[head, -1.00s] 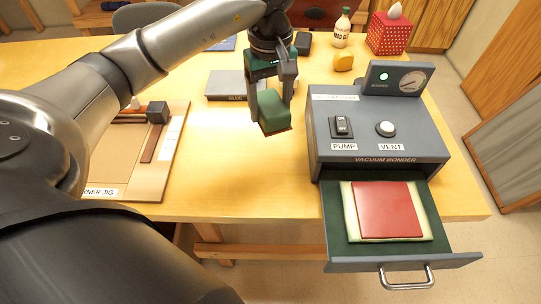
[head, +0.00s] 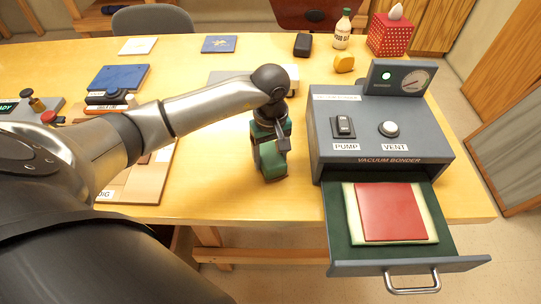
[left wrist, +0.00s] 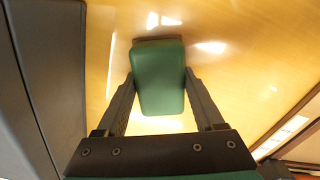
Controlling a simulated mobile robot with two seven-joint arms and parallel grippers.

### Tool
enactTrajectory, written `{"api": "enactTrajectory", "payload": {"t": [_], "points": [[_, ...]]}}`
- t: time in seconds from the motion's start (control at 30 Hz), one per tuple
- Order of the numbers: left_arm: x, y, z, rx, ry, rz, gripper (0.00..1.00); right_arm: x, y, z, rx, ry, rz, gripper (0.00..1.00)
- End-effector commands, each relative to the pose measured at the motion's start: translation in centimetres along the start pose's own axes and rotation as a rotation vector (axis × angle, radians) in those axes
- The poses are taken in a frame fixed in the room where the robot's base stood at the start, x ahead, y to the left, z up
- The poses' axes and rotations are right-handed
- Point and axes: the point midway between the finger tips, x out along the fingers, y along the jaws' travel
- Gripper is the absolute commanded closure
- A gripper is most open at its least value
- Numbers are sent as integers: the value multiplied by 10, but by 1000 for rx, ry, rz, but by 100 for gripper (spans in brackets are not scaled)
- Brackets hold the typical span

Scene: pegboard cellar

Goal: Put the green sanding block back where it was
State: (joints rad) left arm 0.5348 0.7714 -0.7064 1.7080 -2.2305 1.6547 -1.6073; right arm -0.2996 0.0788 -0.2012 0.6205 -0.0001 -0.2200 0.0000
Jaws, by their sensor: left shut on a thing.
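The green sanding block (head: 271,161) is between the fingers of my left gripper (head: 270,158), left of the vacuum bonder in the head view. The left wrist view shows the block (left wrist: 159,78) with one finger against each side, so my left gripper (left wrist: 158,92) is shut on it. The block is low over the wooden table, near its front edge. I cannot tell whether its underside touches the table. My right gripper is not in view.
The vacuum bonder (head: 380,135) stands to the right, its drawer (head: 405,266) open with a red panel (head: 390,211) inside. The corner jig (head: 137,184) lies to the left, partly behind my arm. Bare table (head: 225,190) lies in front.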

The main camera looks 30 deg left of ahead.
Motion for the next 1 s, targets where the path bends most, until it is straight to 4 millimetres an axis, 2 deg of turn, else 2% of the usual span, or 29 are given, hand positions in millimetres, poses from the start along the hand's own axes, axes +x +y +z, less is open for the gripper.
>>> {"api": "enactTrajectory", "payload": {"t": [0.3, 0.33, 0.6, 0.87, 1.0], "points": [[3, 0, -1, 0, 2, 2, 82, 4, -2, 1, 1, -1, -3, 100], [3, 0, -1, -1, 1, 1, 29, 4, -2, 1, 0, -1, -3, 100], [2, 0, 0, -1, 1, 1, 0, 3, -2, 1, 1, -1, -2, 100], [1, 0, 0, -1, 0, 1, 0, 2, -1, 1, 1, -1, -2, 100], [-9, 1, -1, 0, 3, 4, 0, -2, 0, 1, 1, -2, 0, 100]]}}
